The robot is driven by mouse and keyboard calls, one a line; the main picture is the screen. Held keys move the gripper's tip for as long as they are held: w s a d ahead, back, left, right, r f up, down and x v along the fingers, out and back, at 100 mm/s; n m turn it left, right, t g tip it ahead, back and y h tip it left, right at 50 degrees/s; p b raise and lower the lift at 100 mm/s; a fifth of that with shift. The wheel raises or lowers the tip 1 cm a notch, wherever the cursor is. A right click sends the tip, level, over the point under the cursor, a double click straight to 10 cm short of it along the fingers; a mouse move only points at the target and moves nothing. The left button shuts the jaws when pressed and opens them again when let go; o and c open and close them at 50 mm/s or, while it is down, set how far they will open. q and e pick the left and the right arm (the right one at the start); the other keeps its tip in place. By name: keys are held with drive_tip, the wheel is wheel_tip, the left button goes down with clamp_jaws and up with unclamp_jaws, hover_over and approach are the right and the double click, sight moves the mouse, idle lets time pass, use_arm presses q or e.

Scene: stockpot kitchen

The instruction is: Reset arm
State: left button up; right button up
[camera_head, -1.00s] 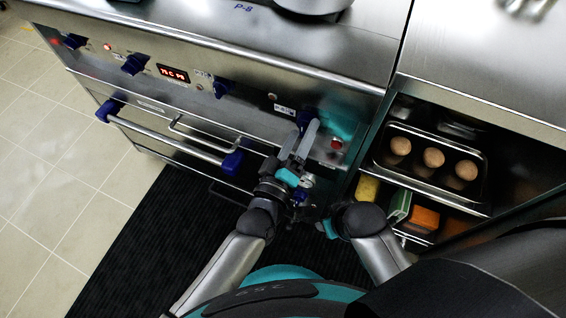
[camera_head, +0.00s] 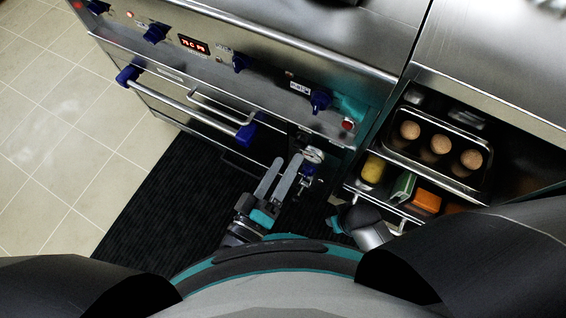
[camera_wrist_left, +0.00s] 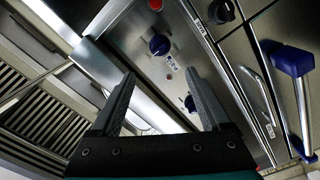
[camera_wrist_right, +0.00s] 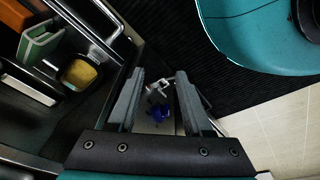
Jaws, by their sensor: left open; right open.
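My left gripper (camera_head: 279,178) is open and empty in the head view, in front of the lower part of the steel stove and above the black mat. The left wrist view shows its two fingers (camera_wrist_left: 160,98) apart with nothing between them, facing the stove panel and its blue knobs (camera_wrist_left: 159,45). In the head view my right arm shows only in part, low beside the shelf, and its fingers are hidden there. The right wrist view shows the right gripper (camera_wrist_right: 158,90) open, with a blue knob (camera_wrist_right: 159,112) and metal fittings beyond its fingers.
The stove front (camera_head: 205,60) carries several blue knobs and a handle bar (camera_head: 190,108). Tiled floor lies free at the left.

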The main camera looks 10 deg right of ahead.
idle(0.6)
use_arm(q)
drive_tip(key=s+a+f+m+g+y+p, duration=0.1)
drive_tip(key=a+f+m+g+y+p, duration=0.15)
drive_tip(key=a+f, duration=0.6)
drive_tip(key=a+f+m+g+y+p, duration=0.15)
drive_tip(key=a+f+g+y, duration=0.35)
drive_tip(key=f, duration=0.6)
drive_tip(key=s+a+f+m+g+y+p, duration=0.2)
drive_tip(key=s+a+f+g, duration=0.3)
drive_tip(key=s+a+f, duration=0.3)
drive_tip(key=s+a+y, duration=0.1)
drive_tip(key=s+a, duration=0.3)
drive_tip(key=s, duration=0.3)
drive_tip(key=shift+s+a+f+m, duration=0.2)
drive_tip(key=shift+a+m, duration=0.1)
drive_tip(key=shift+m, duration=0.1)
use_arm(e)
drive_tip(key=s+d+f, duration=0.4)
drive_tip(key=s+d, duration=0.2)
drive_tip(key=s, duration=0.3)
drive_tip(key=shift+f+h, duration=0.25)
drive_tip(key=shift+h, duration=0.05)
